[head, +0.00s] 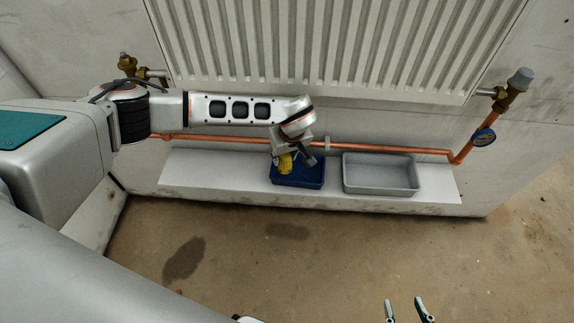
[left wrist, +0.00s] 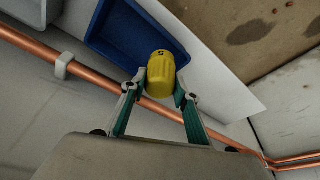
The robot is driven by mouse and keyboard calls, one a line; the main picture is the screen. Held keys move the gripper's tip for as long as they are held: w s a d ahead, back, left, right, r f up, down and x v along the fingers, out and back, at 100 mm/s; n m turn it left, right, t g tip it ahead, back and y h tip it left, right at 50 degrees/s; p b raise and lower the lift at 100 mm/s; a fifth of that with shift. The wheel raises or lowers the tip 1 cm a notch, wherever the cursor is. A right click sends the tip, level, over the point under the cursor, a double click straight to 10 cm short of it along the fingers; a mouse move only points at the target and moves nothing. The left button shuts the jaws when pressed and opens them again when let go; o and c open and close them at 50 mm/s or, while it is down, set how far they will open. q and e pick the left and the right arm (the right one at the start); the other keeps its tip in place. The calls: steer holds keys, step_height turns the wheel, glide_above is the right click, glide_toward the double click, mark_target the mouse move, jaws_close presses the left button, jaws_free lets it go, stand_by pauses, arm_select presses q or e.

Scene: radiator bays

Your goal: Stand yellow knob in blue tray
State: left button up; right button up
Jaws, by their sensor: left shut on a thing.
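The yellow knob (head: 285,164) is held in my left gripper (head: 296,157), over the blue tray (head: 305,184) on the white ledge. In the left wrist view, the fingers of the left gripper (left wrist: 160,92) are closed on both sides of the knob (left wrist: 160,70). The blue tray (left wrist: 125,35) lies beyond the knob there, and its visible floor looks empty. I cannot tell how far the knob is above the tray floor. My right gripper (head: 407,311) shows only its two fingertips at the bottom edge of the head view, spread apart with nothing between them.
A grey tray (head: 382,188) stands on the ledge (head: 437,188) just right of the blue tray. A copper pipe (head: 400,150) runs along the wall behind both trays, below the white radiator (head: 330,45). A valve (head: 512,88) and a gauge (head: 483,137) are at the right.

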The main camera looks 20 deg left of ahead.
mark_target(285, 168)
arm_select(q)
steer(key=shift+f, duration=0.45)
steer(key=f+b, duration=0.1)
steer(key=f, duration=0.1)
steer(key=f+b, duration=0.1)
steer(key=f, duration=0.2)
steer(key=shift+s, duration=0.2)
steer(key=shift+w+f, duration=0.1)
steer(key=shift+w, duration=0.15)
steer(key=shift+w+r, duration=0.15)
steer(key=shift+r, duration=0.15)
steer(key=shift+f, duration=0.15)
steer(key=o, duration=0.9)
arm_select(e)
steer(key=shift+w+a+r, duration=0.1)
steer(key=shift+w+a, duration=0.2)
steer(key=shift+a, duration=0.15)
steer(key=shift+s, duration=0.15)
